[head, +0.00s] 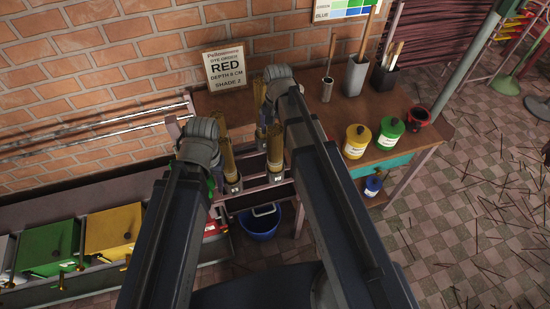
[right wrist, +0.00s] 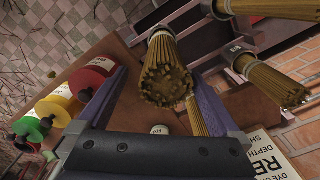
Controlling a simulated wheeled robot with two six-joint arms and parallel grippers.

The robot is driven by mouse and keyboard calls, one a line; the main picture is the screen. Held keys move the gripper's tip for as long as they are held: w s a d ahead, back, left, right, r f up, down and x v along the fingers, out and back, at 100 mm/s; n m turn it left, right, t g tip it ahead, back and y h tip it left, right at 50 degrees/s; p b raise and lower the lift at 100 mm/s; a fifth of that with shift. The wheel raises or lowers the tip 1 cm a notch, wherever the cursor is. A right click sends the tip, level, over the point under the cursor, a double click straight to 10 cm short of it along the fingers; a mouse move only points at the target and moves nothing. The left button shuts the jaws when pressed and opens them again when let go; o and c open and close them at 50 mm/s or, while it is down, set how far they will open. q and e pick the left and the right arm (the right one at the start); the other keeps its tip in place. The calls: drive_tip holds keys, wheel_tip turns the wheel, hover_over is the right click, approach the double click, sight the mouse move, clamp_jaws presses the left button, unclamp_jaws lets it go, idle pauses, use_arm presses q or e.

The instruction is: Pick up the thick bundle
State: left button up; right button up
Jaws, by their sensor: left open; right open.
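Several tan stick bundles stand upright in a dark rack by the wall. In the head view, one bundle (head: 228,160) is beside my left gripper (head: 200,140), and another (head: 275,148) is below my right gripper (head: 279,82). In the right wrist view, a thick-looking bundle (right wrist: 165,80) shows its end to the camera, between the two open purple fingers of my right gripper (right wrist: 160,92). I cannot tell if they touch it. More bundles (right wrist: 272,82) are at the right, one partly behind a finger. My left fingertips are hidden by its wrist.
A wooden table (head: 330,125) holds a yellow jar (head: 357,141), a green jar (head: 389,133), a red pot (head: 418,117) and tool holders. A sign reading RED (head: 225,70) stands at the wall. A blue bucket (head: 260,222) is on the floor. Coloured bins are at left.

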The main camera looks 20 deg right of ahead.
sight(275, 156)
drive_tip(key=shift+f, duration=0.15)
drive_tip(key=f+b, duration=0.5)
drive_tip(key=shift+w+a, duration=0.1)
drive_tip(key=shift+a, duration=0.2)
clamp_jaws()
idle(0.6)
